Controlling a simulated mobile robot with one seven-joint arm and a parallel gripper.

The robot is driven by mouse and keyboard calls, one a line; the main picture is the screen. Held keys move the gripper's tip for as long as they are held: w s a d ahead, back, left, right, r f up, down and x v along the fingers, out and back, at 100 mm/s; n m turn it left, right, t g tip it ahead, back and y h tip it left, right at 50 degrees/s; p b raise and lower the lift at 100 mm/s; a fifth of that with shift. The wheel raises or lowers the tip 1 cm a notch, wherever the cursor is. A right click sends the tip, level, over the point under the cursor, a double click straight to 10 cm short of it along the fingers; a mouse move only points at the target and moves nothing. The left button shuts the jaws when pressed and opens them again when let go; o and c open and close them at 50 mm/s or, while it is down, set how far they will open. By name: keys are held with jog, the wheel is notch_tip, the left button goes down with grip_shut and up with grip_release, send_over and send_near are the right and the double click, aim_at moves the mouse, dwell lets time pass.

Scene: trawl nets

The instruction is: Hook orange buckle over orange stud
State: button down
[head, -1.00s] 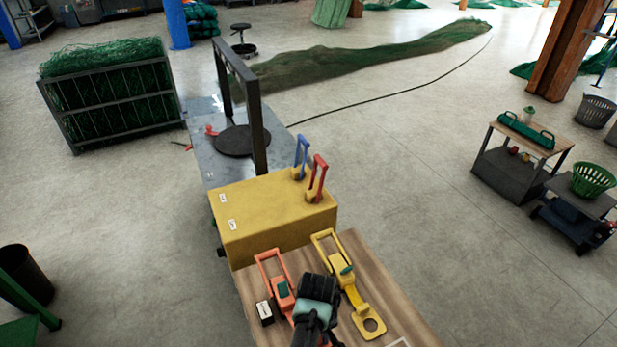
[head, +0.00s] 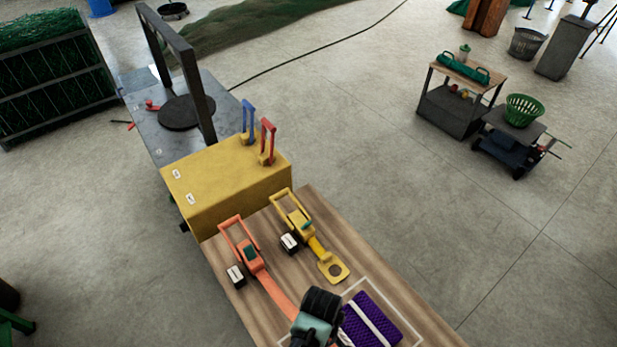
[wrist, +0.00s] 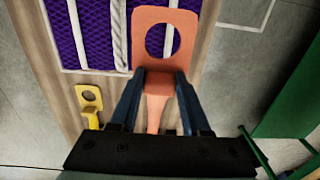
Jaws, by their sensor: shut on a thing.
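The orange buckle (head: 252,260) lies on the wooden table, with an open loop at its far end, a body with a dark green part, and a strap running toward my gripper (head: 312,325). In the wrist view, my gripper (wrist: 159,88) is shut on the orange strap just below a flat tab with a round hole (wrist: 143,15). In the head view, my gripper hides this tab. I cannot make out an orange stud in either view.
A yellow buckle (head: 302,226) lies to the right of the orange one. A purple net bundle (head: 368,322) lies near the gripper inside a pale outline. Beyond the table stands a yellow box (head: 225,185) with upright blue (head: 248,118) and red (head: 267,140) loops.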

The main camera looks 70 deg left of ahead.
jog(key=w+d+b, duration=0.1)
jog(key=w+d, duration=0.3)
jog(key=d, duration=0.8)
jog(key=w+d+b, duration=0.1)
jog(key=w+d, duration=0.3)
jog(key=d, duration=0.7)
jog(key=f+b, duration=0.3)
jog(key=f, duration=0.1)
jog(key=f+b, duration=0.8)
jog(key=shift+s+f, duration=0.1)
jog(key=shift+s, duration=0.15)
jog(key=shift+f+b, duration=0.75)
jog(key=shift+f, duration=0.3)
jog(key=shift+c, duration=1.4)
grip_release()
